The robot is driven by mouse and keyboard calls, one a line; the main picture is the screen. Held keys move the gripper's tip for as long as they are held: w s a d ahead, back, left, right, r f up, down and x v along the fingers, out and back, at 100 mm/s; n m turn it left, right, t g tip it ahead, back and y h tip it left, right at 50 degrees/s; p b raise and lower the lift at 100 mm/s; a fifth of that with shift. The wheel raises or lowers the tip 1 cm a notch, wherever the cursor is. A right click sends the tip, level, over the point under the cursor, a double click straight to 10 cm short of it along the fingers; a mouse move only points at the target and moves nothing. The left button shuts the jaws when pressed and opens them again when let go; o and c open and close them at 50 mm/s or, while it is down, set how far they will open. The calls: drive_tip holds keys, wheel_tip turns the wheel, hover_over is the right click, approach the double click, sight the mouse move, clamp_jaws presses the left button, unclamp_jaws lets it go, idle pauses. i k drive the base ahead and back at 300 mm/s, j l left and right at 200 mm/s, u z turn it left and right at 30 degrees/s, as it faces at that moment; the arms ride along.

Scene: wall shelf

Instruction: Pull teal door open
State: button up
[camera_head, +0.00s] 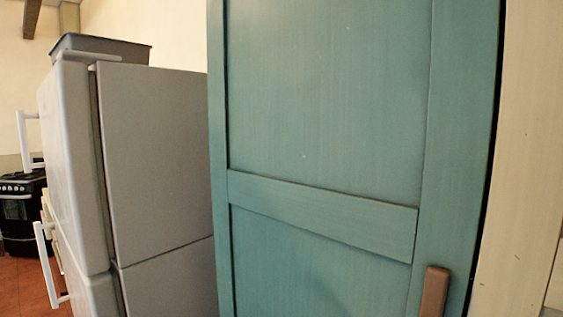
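The teal door (325,110) fills the middle and right of the head view, close to me. It has panels with a raised crossbar. A brown upright handle (433,292) sits near its lower right edge, and its lower end is cut off by the frame. A thin dark gap runs along the door's right edge, and the door looks shut or nearly so. My gripper does not show in this view.
A grey fridge (155,155) with white handles (45,262) stands left of the door, with a dark bin (100,48) on top. A black stove (20,210) stands far left on a reddish tiled floor (25,285). A pale wall (525,150) is at the right.

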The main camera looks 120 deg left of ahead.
sight(350, 140)
drive_tip(key=u, duration=3.3)
drive_tip(key=z, duration=0.4)
drive_tip(key=k+z, duration=0.15)
drive_tip(key=z, duration=0.3)
drive_tip(key=k+z, duration=0.1)
drive_tip(key=z, duration=0.3)
drive_tip(key=k+z, duration=0.1)
drive_tip(key=z, duration=0.35)
drive_tip(key=k+l, duration=0.15)
drive_tip(key=k+z, duration=0.05)
